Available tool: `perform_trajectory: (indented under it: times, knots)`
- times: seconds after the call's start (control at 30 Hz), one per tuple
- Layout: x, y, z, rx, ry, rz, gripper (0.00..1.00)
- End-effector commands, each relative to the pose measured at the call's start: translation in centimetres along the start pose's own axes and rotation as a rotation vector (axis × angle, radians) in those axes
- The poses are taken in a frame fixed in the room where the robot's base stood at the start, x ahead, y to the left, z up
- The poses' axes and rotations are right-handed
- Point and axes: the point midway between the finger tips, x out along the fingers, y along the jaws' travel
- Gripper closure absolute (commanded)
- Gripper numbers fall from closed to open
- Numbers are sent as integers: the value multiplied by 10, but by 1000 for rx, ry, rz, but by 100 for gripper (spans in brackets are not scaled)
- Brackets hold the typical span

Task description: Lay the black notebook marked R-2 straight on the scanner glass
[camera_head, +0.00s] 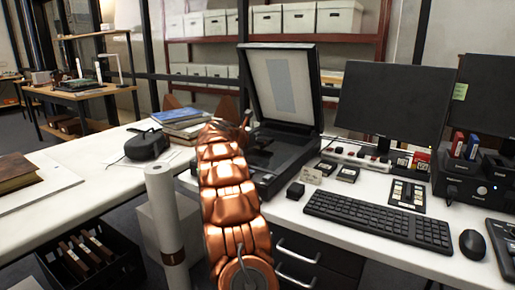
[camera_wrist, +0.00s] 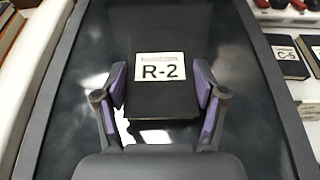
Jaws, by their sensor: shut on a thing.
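The black notebook with a white R-2 label (camera_wrist: 161,100) shows in the wrist view. It lies straight in line with the long sides of the dark scanner glass (camera_wrist: 85,75), seen over or on it; whether it touches the glass I cannot tell. My gripper (camera_wrist: 163,92) is shut on the notebook, one purple-padded finger at each side. In the head view the scanner (camera_head: 268,184) has its lid (camera_head: 284,86) raised. My copper-coloured arm hides the left part of the scanner, and my gripper and most of the notebook there.
A notebook marked C-5 (camera_wrist: 287,57) lies right of the scanner. A keyboard (camera_head: 379,218), small black block (camera_head: 295,190) and monitor (camera_head: 394,98) stand to the right. A stack of books (camera_head: 183,120) and a black case (camera_head: 146,144) are behind left. A white roll (camera_head: 166,220) stands in front.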

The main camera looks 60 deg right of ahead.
Motion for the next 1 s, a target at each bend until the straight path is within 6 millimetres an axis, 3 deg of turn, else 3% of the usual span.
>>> perform_trajectory:
  times: [0.2,0.67,0.7,0.9,1.0]
  knots:
    - [8,-1,-18,0,-1,-1,67]
    - [9,1,-23,1,0,1,67]
    - [9,0,-23,1,0,1,28]
    - [9,0,-22,1,0,1,7]
    - [9,0,-22,1,0,1,5]
